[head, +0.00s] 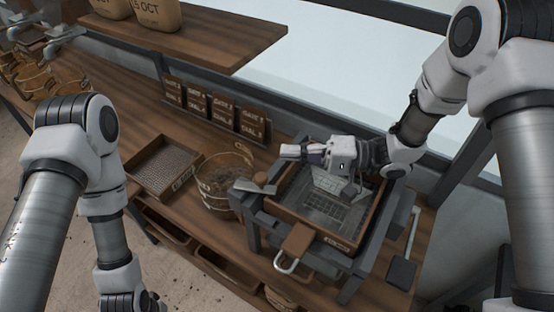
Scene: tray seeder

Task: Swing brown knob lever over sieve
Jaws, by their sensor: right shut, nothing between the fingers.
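The sieve (322,240) is a square brown-framed tray with a mesh floor, set in a dark grey frame on the bench. A grey lever (256,187) with a small brown knob (261,178) lies at the sieve's left side. My right gripper (284,152) is shut and empty above the sieve's far left corner, its fingers pointing left. It is apart from the knob, beyond it and to its right. My right wrist hides part of the sieve's far edge.
A bucket of soil (218,208) stands just left of the sieve frame. A brown tray (128,171) lies further left. Labelled brown cards (222,113) stand behind. A brown handle (298,240) with a metal loop is at the sieve's front.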

